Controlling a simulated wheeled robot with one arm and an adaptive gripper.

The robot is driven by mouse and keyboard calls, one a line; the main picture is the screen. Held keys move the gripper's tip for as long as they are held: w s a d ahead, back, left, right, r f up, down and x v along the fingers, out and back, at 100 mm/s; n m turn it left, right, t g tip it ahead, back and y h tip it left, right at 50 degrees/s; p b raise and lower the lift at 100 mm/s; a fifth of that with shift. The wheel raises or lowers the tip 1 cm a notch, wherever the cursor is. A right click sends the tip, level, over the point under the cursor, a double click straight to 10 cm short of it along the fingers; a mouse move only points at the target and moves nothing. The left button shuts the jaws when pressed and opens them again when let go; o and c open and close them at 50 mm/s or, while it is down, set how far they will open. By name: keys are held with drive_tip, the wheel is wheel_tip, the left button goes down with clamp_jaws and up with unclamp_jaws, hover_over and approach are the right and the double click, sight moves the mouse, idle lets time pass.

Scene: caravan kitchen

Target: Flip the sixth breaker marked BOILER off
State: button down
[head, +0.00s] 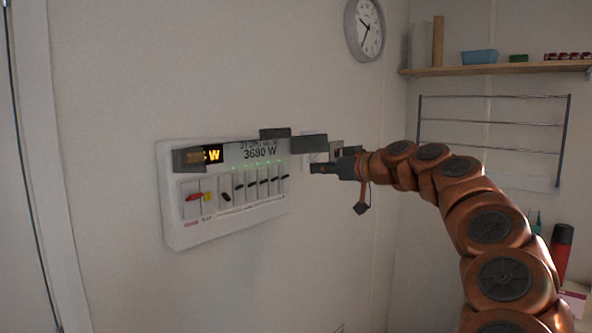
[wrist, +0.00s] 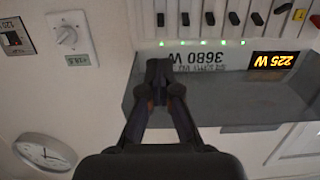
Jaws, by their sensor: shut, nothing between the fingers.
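The white breaker panel (head: 228,212) is on the wall at left in the head view, with a row of black levers and small green lights above them. The rightmost lever (head: 285,176) is at the row's right end; it seems to be the leftmost lever (wrist: 160,18) in the upside-down wrist view. The BOILER marking is not legible, so I cannot confirm which lever bears it. My gripper (head: 317,168) is just right of the panel in the head view. Its fingertips (wrist: 158,70) are together and empty, apart from the levers in the wrist view.
Dark grey pieces (head: 309,143) stick out along the panel's top; a grey ledge (wrist: 235,100) shows there in the wrist view. A red lever (head: 194,197) is at the panel's left. A dial (wrist: 67,35) and clock (head: 364,29) are on the wall. A wire rack (head: 490,97) hangs right.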

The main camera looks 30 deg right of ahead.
drive_tip(key=p, duration=0.3)
approach(283, 171)
drive_tip(key=x, duration=0.4)
drive_tip(key=shift+w+a+r, duration=0.2)
drive_tip(key=shift+w+r, duration=0.15)
drive_tip(key=shift+w, duration=0.1)
drive_tip(key=shift+x, duration=0.85)
drive_tip(key=shift+a+f, duration=0.1)
drive_tip(key=shift+f, duration=0.05)
drive_tip(key=shift+s+f, duration=0.1)
drive_tip(key=shift+f+b, duration=0.2)
drive_tip(key=shift+b, duration=0.8)
